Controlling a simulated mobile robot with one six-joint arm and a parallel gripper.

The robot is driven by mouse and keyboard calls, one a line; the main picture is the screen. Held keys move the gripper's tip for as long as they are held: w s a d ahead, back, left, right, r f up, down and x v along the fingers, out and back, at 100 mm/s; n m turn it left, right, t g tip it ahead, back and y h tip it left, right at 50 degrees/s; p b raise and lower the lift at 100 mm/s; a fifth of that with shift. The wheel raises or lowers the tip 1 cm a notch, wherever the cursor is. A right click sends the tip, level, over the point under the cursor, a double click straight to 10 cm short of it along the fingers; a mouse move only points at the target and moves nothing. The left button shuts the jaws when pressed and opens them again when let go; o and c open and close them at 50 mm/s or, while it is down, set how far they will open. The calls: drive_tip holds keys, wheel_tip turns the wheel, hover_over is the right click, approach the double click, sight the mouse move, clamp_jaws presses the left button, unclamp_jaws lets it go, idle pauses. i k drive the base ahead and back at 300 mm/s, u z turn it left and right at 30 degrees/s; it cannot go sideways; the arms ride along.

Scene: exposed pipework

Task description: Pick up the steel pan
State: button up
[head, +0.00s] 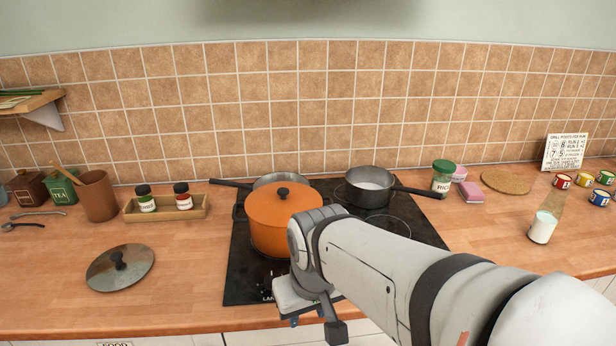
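A grey metal saucepan (369,189) stands on the back right of the black hob, pale inside, its dark handle pointing right. Another metal pan (279,180) sits at the back left, mostly hidden behind the orange pot, its dark handle pointing left. I cannot tell which of them is the steel pan. My gripper (313,320) is low at the front edge of the hob, in front of the orange pot and apart from both pans. Its fingers are partly hidden, so its opening is unclear.
A lidded orange pot (272,225) stands on the hob (250,288). A loose lid (120,267) lies left. A rack with two jars (165,208) is behind it. A green-topped jar (442,177) stands near the right pan's handle. A tumbler (542,227) stands farther right.

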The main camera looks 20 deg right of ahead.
sight(371, 199)
drive_tip(key=u, duration=0.05)
drive_tip(key=k, duration=0.9)
drive_tip(key=z, duration=0.55)
drive_tip(key=i, duration=1)
drive_tip(key=z, duration=0.05)
